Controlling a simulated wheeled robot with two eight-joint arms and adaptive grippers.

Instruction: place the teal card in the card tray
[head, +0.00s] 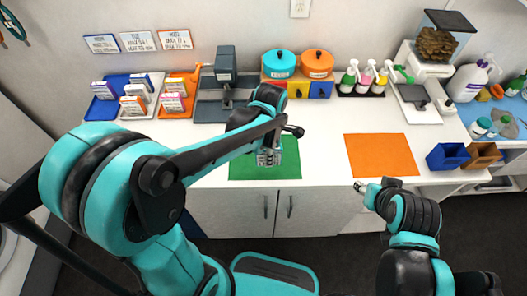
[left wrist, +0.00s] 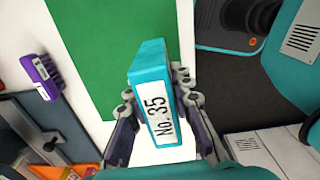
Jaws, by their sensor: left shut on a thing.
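A teal, box-like card (left wrist: 155,75) with a white label reading "No. 35" is held between the fingers of my left gripper (left wrist: 155,95). In the head view my left gripper (head: 268,157) is above the green mat (head: 285,165), and the teal card is hard to make out there. At the back left stand a blue tray (head: 100,111), a white tray (head: 149,110) and an orange tray (head: 190,108), holding small labelled items. I cannot tell which is the card tray. My right gripper (head: 360,186) is low in front of the counter; its finger opening is unclear.
A dark stand (head: 225,70) is right of the trays. Teal (head: 279,68) and orange pots (head: 317,66) and spray bottles (head: 366,78) line the back. An orange mat (head: 380,156) lies right. A purple labelled item (left wrist: 42,75) shows beside the green mat in the wrist view.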

